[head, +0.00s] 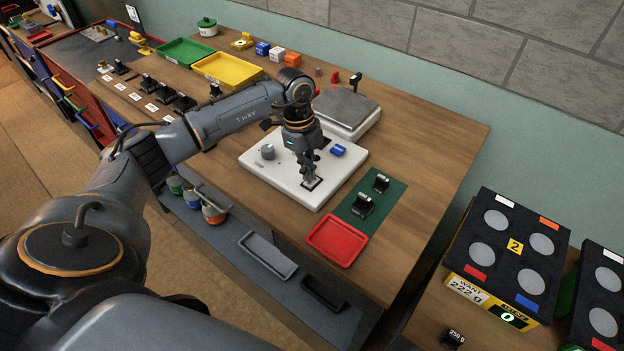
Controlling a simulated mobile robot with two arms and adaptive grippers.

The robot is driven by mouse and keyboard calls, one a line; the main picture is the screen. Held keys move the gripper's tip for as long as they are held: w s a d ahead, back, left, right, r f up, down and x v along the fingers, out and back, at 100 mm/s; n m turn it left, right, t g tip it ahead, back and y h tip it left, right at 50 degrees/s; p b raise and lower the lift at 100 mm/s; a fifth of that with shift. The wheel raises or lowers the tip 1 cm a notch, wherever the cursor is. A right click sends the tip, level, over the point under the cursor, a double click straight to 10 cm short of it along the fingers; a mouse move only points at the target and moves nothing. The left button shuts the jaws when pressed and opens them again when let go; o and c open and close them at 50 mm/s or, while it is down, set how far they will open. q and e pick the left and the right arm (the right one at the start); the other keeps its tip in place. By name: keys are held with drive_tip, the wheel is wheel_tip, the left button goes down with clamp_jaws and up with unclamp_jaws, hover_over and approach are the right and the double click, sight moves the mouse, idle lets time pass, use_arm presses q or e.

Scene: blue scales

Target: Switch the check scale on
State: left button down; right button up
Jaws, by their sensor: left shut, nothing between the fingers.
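A white panel (256,174) lies on the wooden bench. It carries a grey knob (267,152), a blue control (338,150) and a dark-edged switch plate (318,183). My left gripper (309,178) points down over the switch plate with its fingers shut and empty. Its fingertips hide part of the plate, and I cannot tell whether they touch it. Behind the panel stands a scale with a grey square pan (345,106); which of these parts is named the check scale is not readable. My right gripper is not in view.
Black weights (362,204) stand on a green mat (350,212), beside a red tray (337,241). Yellow (228,69) and green (184,52) trays lie further left. A black board numbered 2 (516,245) stands at right. Bare wood lies right of the mat.

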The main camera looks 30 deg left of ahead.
sight(308, 183)
use_arm(q)
drive_tip(key=shift+f+b, duration=0.55)
drive_tip(key=shift+f, duration=0.4)
idle(0.5)
drive_tip(key=shift+r+p, duration=2.85)
drive_tip(key=shift+r, duration=0.75)
drive_tip(key=shift+f, duration=0.1)
